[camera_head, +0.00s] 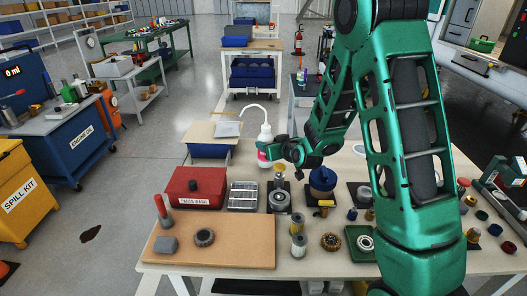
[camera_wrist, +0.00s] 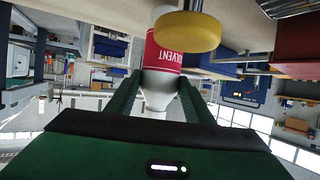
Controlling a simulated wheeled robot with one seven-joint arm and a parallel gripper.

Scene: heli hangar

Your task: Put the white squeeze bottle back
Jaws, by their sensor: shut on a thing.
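The white squeeze bottle (camera_head: 265,134) has a thin bent spout and a red label. It is upright near the back edge of the workbench. My gripper (camera_head: 268,153) is shut on it from the right side. In the wrist view, which is upside down, the bottle (camera_wrist: 161,84) sits between my two fingers (camera_wrist: 160,97) and its label reads SOLVENT. Whether its base touches the bench cannot be told.
A yellow round thing (camera_wrist: 187,32) is close to the bottle in the wrist view. On the workbench (camera_head: 225,279) are a red box (camera_head: 194,199), a metal tray (camera_head: 243,195), a blue-topped container (camera_head: 322,181) and several small parts. The bench is crowded around my gripper.

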